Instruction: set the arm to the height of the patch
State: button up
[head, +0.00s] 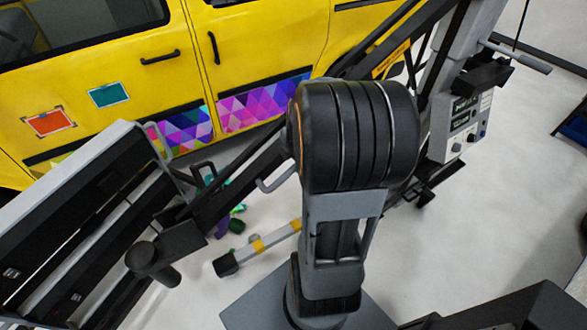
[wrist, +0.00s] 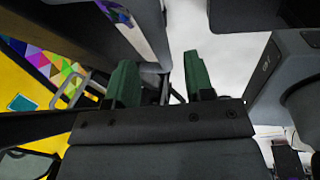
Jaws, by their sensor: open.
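The yellow van door carries an orange-red patch (head: 50,121) with dark corner marks and a teal patch (head: 108,94) to its right and a little higher. The teal patch also shows at the left edge of the wrist view (wrist: 22,103). A long black arm (head: 228,196) slants from a column at the upper right down to the lower left, partly hidden behind my own arm. My gripper (wrist: 157,76) shows two green fingers, apart, with nothing seen held between them. In the head view I cannot make out my gripper clearly.
The column at the right carries a control box (head: 460,124) with a small screen and knobs. A black and grey rack (head: 85,235) fills the lower left. Multicoloured triangle wrap (head: 262,98) runs along the van's lower doors. Grey floor (head: 500,225) is open at the right.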

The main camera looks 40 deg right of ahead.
aim_at(293, 167)
jog(key=shift+w+f, duration=0.15)
jog(key=shift+f, duration=0.8)
jog(key=shift+w+f, duration=0.2)
jog(key=shift+f, duration=0.7)
jog(key=shift+w+f, duration=0.15)
jog(key=shift+f, duration=0.8)
grip_shut()
